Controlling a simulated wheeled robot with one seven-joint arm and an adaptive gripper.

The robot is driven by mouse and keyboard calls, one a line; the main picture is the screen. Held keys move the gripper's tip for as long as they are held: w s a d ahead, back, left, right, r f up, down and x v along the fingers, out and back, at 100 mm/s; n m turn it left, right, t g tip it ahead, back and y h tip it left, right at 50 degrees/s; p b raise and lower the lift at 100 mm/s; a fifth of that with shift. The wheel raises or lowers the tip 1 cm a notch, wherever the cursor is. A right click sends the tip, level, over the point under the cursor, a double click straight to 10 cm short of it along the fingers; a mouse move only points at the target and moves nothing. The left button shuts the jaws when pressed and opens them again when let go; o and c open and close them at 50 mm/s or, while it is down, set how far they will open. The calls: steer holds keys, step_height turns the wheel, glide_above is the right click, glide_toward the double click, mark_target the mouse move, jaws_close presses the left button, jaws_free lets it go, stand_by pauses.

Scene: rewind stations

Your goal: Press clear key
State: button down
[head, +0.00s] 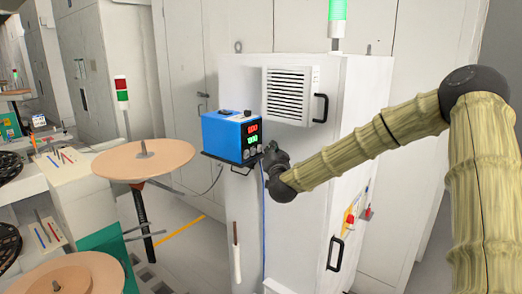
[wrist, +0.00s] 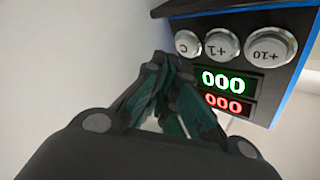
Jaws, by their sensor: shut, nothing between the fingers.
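A blue counter box (head: 222,136) sits on a small shelf on the side of a white cabinet. Its front carries a red and a green display and a row of keys. In the wrist view the round clear key (wrist: 187,43), marked C, is at the left of the row, beside the +1 key (wrist: 222,46) and the +10 key (wrist: 269,49). In the head view my gripper (head: 271,149) is at the box's right front.
The white cabinet (head: 300,160) has a vent grille (head: 288,95) and dark handles (head: 320,107) near my arm. A round wooden reel (head: 143,160) stands left of the box. More reels and equipment fill the left side.

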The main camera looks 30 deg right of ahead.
steer(key=shift+s+d+p, duration=0.1)
steer(key=shift+s+d, duration=0.2)
steer(key=shift+s, duration=0.45)
steer(key=shift+s+d+p, duration=0.1)
steer(key=shift+s+d, duration=0.25)
steer(key=shift+s, duration=0.35)
steer(key=shift+s+d+p, duration=0.1)
steer(key=shift+s+d, duration=0.2)
steer(key=shift+s, duration=0.45)
